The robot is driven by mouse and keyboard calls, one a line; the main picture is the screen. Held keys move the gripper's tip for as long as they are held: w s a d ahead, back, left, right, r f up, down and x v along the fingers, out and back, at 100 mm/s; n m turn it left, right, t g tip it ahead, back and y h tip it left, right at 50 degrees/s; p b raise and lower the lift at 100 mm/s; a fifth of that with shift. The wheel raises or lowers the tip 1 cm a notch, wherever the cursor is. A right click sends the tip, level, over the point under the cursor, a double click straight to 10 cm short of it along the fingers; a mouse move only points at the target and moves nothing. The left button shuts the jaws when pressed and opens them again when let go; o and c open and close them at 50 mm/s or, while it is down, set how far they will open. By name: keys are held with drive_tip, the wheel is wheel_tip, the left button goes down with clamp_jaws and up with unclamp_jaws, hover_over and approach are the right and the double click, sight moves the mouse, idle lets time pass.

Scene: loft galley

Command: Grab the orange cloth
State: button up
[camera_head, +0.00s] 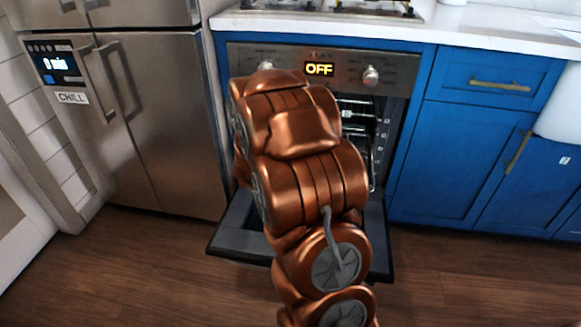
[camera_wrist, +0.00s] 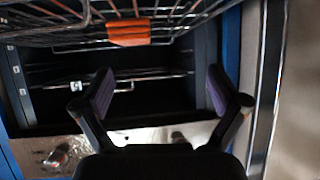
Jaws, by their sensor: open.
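The orange cloth (camera_wrist: 128,32) shows in the wrist view near the top, a small folded strip lying on or over the wires of an oven rack (camera_wrist: 190,30). My gripper (camera_wrist: 160,92) is open and empty in the wrist view, its two purple-padded fingers wide apart. The cloth is beyond the fingertips and above them in the picture, apart from both. In the head view my copper arm covers much of the oven opening, and both the cloth and my gripper are hidden there.
The oven door (camera_head: 235,235) is folded down open below my arm. The oven control panel (camera_head: 395,70) is above the opening. A steel fridge (camera_head: 165,120) stands left, blue cabinets (camera_head: 455,155) right. Wooden floor (camera_head: 450,280) is clear at front right.

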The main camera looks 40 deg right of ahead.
drive_tip(key=shift+m+h, duration=0.3)
drive_tip(key=shift+h, duration=0.5)
drive_tip(key=d+f, duration=0.1)
drive_tip(key=d, duration=0.1)
drive_tip(key=s+d+f+b, duration=0.1)
drive_tip(key=d+f, duration=0.1)
drive_tip(key=shift+s+b, duration=0.1)
drive_tip(key=shift+b, duration=0.2)
drive_tip(key=shift+d+f, duration=0.1)
drive_tip(key=shift+d, duration=0.2)
drive_tip(key=shift+b+x, duration=1.65)
drive_tip(key=shift+x, duration=1.65)
drive_tip(key=shift+w+d, duration=0.25)
drive_tip(key=shift+d, duration=0.05)
drive_tip(key=c, duration=1.1)
